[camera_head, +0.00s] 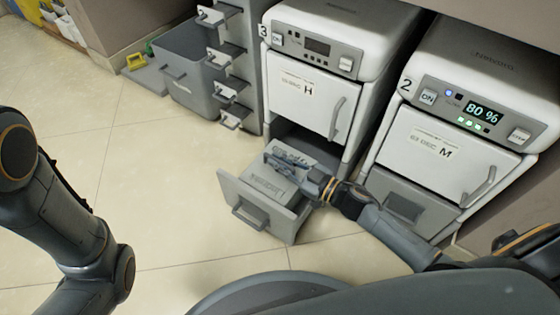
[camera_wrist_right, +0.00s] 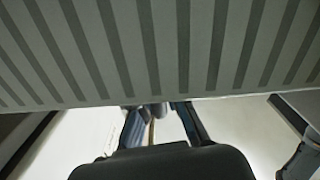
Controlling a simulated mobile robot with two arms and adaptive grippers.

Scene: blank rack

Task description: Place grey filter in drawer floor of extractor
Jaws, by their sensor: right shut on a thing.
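The extractor marked 3 (camera_head: 310,75) has its lower drawer (camera_head: 229,184) pulled out toward the floor. A grey filter (camera_head: 291,156) with markings is at the back part of the drawer, partly hidden by my right gripper (camera_head: 284,168). The right gripper reaches in over the drawer from the right and is shut on the filter. In the right wrist view, the grey striped face of the filter (camera_wrist_right: 160,50) fills the upper half, close to the camera. I cannot tell whether the filter touches the drawer floor. My left gripper is out of view.
Extractor 2 (camera_head: 450,140), with its display reading 80 %, stands to the right, its lower drawer (camera_head: 405,203) shut. A grey cabinet (camera_head: 230,65) with pulled-out drawers stands to the left. The tiled floor (camera_head: 150,190) in front is clear.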

